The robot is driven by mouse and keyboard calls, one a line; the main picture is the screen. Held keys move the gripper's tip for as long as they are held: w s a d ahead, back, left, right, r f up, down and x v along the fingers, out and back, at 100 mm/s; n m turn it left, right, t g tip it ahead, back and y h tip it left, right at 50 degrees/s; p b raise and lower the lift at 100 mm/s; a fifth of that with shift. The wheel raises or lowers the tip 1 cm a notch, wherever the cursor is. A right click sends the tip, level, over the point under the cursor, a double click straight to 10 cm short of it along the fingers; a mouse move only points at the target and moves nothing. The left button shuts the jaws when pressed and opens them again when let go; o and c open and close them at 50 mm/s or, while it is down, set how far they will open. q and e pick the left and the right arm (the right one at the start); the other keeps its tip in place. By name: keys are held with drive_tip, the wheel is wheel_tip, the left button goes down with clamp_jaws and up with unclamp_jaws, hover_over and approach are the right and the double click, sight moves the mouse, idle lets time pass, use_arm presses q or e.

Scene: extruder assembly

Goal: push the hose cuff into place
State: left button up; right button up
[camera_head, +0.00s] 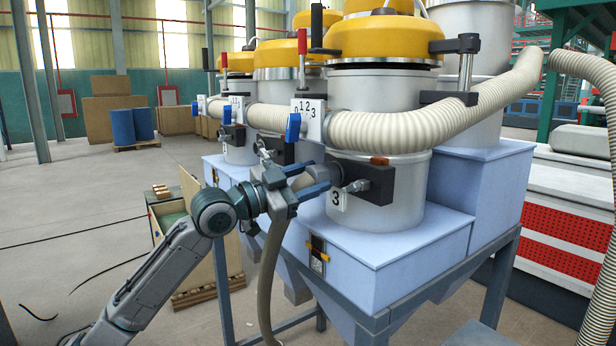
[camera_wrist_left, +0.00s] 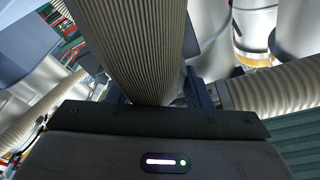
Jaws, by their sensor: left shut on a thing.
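My left gripper (camera_head: 312,180) is shut on the grey hose cuff (camera_head: 318,179), with a dark blue finger on either side of it. The cuff points right, toward the black inlet block (camera_head: 376,184) on the silver hopper marked 3. Its far end is close to the block; I cannot tell whether it is seated inside. The beige hose (camera_head: 268,285) hangs down from behind the gripper. In the left wrist view the ribbed hose (camera_wrist_left: 138,45) fills the upper middle, running down between the fingers, and hides the cuff's front end. My right gripper is not in view.
A thick ribbed hose (camera_head: 400,127) crosses above the gripper. A plate with numbers (camera_head: 309,118) and a blue lever (camera_head: 293,127) sit just above it. A metal clamp handle (camera_head: 356,186) lies at the block. The blue hopper base (camera_head: 390,235) is below right. Open floor lies left.

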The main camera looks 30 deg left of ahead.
use_arm(q)
drive_tip(key=shift+w, duration=0.2)
drive_tip(key=o, duration=1.1)
drive_tip(key=shift+d, duration=0.1)
drive_tip(key=shift+s+f, duration=0.1)
